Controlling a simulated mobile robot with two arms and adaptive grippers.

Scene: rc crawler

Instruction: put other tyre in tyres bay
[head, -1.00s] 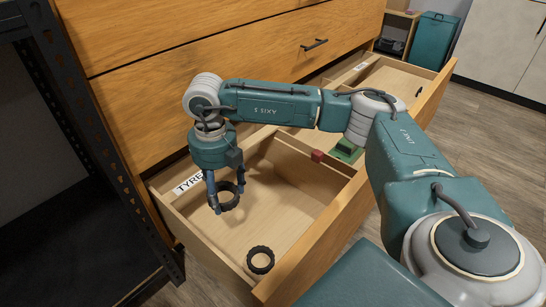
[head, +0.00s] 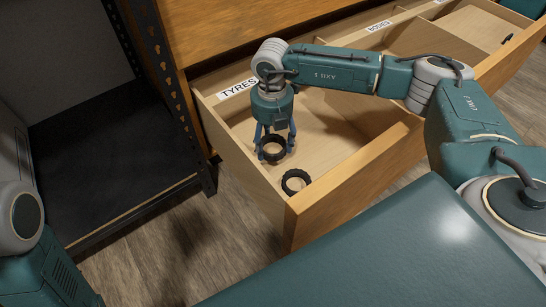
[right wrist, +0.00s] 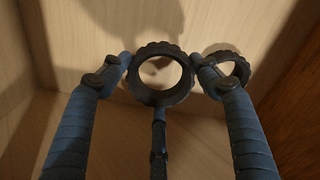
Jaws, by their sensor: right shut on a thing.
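My right gripper (head: 275,150) is inside the open drawer's front compartment, the tyres bay (head: 332,152), marked by a TYRES label (head: 238,88). It points down and is shut on a black knobbly tyre (head: 272,159). In the right wrist view the held tyre (right wrist: 160,99) sits between the fingertips (right wrist: 161,62), close over the wooden floor; I cannot tell if it touches. A second black tyre (head: 285,186) lies flat on the bay floor near the drawer's front corner. It also shows beyond the right finger (right wrist: 243,71). My left gripper is out of view.
The drawer's front panel (head: 350,182) and side walls bound the bay. A further compartment labelled BODIES (head: 379,26) lies to the right, partly behind my right arm. A dark metal shelf (head: 160,90) stands close on the left. Floor space in the bay is clear around the tyres.

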